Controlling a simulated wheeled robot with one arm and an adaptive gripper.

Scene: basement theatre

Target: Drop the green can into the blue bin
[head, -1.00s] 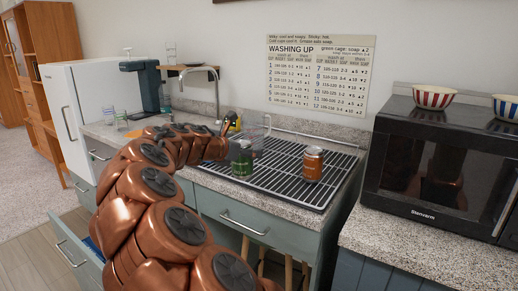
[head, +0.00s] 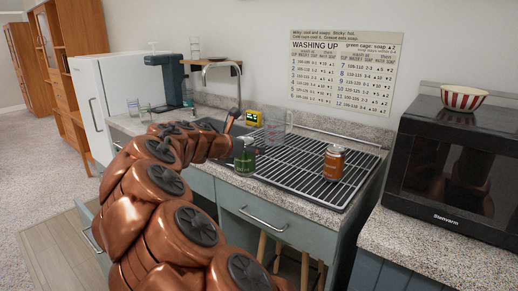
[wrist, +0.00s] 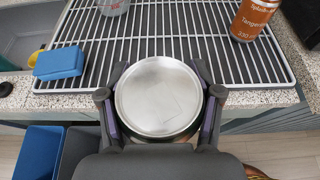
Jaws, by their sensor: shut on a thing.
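The green can (head: 245,161) is held upright at the end of my arm, by the front left edge of the drying rack. In the wrist view its silver lid (wrist: 158,92) sits between the two fingers of my gripper (wrist: 159,100), which is shut on its sides. The can appears to be over the counter's front edge; its height above it is hard to tell. A blue bin (wrist: 38,152) shows at the lower left of the wrist view, below the counter and left of the can. My arm hides that area in the head view.
An orange can (head: 335,162) stands on the black-grey wire rack (head: 300,168). A clear vessel (head: 276,130) is behind the green can. A blue block (wrist: 59,64) lies at the rack's left. A microwave (head: 440,170) stands on the right counter. Floor is open at left.

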